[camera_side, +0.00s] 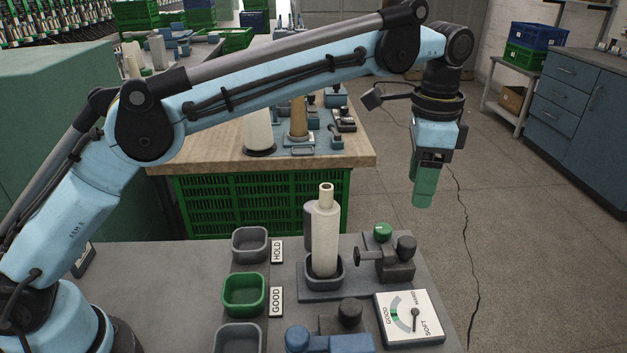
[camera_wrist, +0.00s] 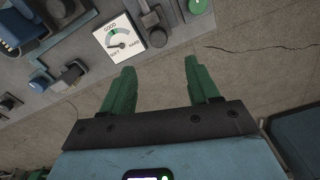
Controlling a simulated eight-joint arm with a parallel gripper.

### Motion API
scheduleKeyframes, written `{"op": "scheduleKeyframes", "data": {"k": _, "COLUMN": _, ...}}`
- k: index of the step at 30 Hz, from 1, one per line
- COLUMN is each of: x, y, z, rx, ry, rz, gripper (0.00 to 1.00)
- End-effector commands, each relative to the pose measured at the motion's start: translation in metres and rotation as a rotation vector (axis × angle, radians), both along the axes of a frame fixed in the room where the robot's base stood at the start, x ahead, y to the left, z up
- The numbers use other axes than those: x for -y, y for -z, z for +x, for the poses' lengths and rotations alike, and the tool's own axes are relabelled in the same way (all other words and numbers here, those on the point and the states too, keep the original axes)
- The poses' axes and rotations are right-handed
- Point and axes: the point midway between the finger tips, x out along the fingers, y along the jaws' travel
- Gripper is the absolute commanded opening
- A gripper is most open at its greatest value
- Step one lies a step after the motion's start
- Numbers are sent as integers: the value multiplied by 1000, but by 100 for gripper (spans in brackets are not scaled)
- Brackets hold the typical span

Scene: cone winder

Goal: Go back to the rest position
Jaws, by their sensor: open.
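My gripper (camera_side: 424,195) hangs from the arm with its green fingers pointing down, above the floor to the right of the grey bench. In the wrist view my gripper (camera_wrist: 160,88) shows two green fingers spread apart with nothing between them. A cream cone on a tube (camera_side: 325,238) stands upright in a dark holder (camera_side: 322,290) on the bench, left of and below my gripper. The gripper touches nothing.
On the bench are a grey HOLD bin (camera_side: 249,260), a green GOOD bin (camera_side: 245,309), a SOFT-HARD dial gauge (camera_side: 408,316) and a knobbed fixture (camera_side: 397,265). A wooden table (camera_side: 355,158) stands behind. Blue drawers (camera_side: 583,95) stand far right. Floor around the gripper is clear.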

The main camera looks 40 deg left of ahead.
Motion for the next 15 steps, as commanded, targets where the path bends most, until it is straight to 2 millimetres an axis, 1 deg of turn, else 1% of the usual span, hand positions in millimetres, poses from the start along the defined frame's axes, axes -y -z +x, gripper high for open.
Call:
{"op": "scheduleKeyframes", "data": {"k": 5, "x": -22, "y": -13, "z": -1, "rx": 37, "ry": -74, "rz": -19, "gripper": 60}}
{"op": "scheduleKeyframes", "data": {"k": 11, "x": -67, "y": -33, "z": -14, "rx": 121, "ry": -234, "rz": -64, "gripper": 60}}
{"op": "scheduleKeyframes", "data": {"k": 15, "x": -99, "y": -39, "z": -30, "rx": 181, "ry": -348, "rz": -96, "gripper": 60}}
